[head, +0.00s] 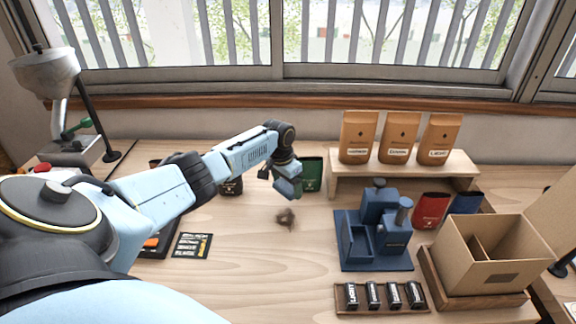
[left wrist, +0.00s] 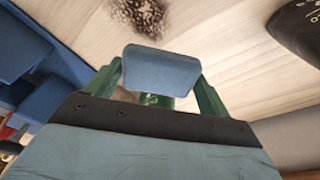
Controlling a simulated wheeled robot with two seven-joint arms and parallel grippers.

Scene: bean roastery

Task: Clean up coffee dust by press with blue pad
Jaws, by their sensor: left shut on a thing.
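A dark brown patch of coffee dust (head: 286,218) lies on the wooden tabletop, left of the blue press (head: 375,235). It also shows at the top of the left wrist view (left wrist: 146,14). My left gripper (head: 289,176) hangs just behind and above the dust. In the left wrist view its green fingers are shut on the blue pad (left wrist: 160,70), with the dust a little beyond the pad. The pad (head: 289,188) appears clear of the dust in the head view. My right gripper is not in view.
A green pouch (head: 313,174) stands close behind the gripper. Three brown bags stand on a wooden shelf (head: 345,187) at the back. A row of small dark tubes (head: 375,295) and an open cardboard box (head: 487,275) are at right. Tabletop in front of the dust is clear.

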